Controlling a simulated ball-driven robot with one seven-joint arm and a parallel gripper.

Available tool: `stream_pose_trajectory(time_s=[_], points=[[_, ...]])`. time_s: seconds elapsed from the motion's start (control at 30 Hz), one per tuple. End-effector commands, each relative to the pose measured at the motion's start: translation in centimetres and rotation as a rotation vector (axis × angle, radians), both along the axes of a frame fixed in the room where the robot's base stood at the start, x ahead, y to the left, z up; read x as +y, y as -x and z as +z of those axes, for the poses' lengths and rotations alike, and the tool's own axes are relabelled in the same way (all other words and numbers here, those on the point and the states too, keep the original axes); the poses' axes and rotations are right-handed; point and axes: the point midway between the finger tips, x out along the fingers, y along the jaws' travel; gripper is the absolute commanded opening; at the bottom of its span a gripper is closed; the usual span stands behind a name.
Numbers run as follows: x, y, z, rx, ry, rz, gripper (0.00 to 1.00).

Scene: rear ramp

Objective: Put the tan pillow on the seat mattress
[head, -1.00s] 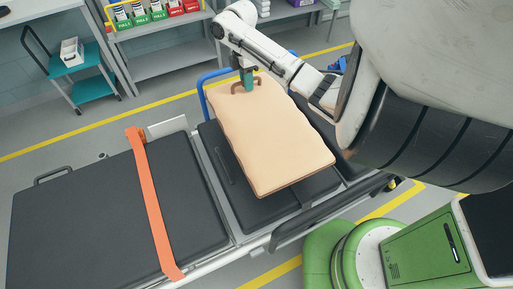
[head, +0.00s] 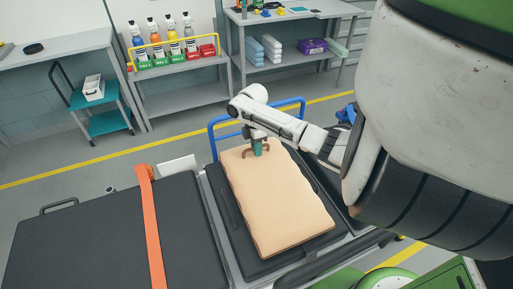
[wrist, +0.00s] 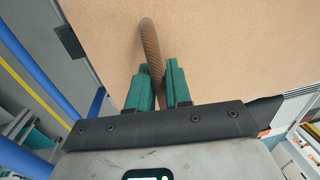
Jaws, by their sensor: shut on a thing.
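The tan pillow (head: 280,205) is over the dark seat mattress (head: 232,240), in the middle of the head view. The mattress shows as a dark border around its left and near sides. I cannot tell whether the pillow rests on the mattress or hangs just above it. My gripper (head: 257,149) is at the pillow's far end, shut on its brown handle. In the wrist view the green fingers (wrist: 159,85) close around the brown handle (wrist: 152,50), with the pillow's tan face (wrist: 225,50) behind.
A longer dark mattress (head: 90,240) with an orange strap (head: 151,225) lies to the left. A blue rail (head: 225,137) stands at the far end. Shelves with bottles (head: 170,35) and a teal cart (head: 105,122) are at the back, beyond open floor.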

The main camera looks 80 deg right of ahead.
Motion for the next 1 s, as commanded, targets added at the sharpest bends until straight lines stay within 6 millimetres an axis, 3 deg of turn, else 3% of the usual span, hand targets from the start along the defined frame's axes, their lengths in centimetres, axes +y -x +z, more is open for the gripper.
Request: stream_pose_trajectory(time_s=[0.13,0.17,0.4,0.77,1.0], points=[[0.0,0.0,0.0,-0.001,0.001,0.001,0.0],[0.0,0.0,0.0,0.0,0.001,0.0,0.22],[0.0,0.0,0.0,0.0,0.001,0.0,0.44],[-0.1,-0.1,0.8,-0.002,0.001,0.001,0.44],[-0.6,-0.4,5.0,-0.004,0.003,0.0,0.44]])
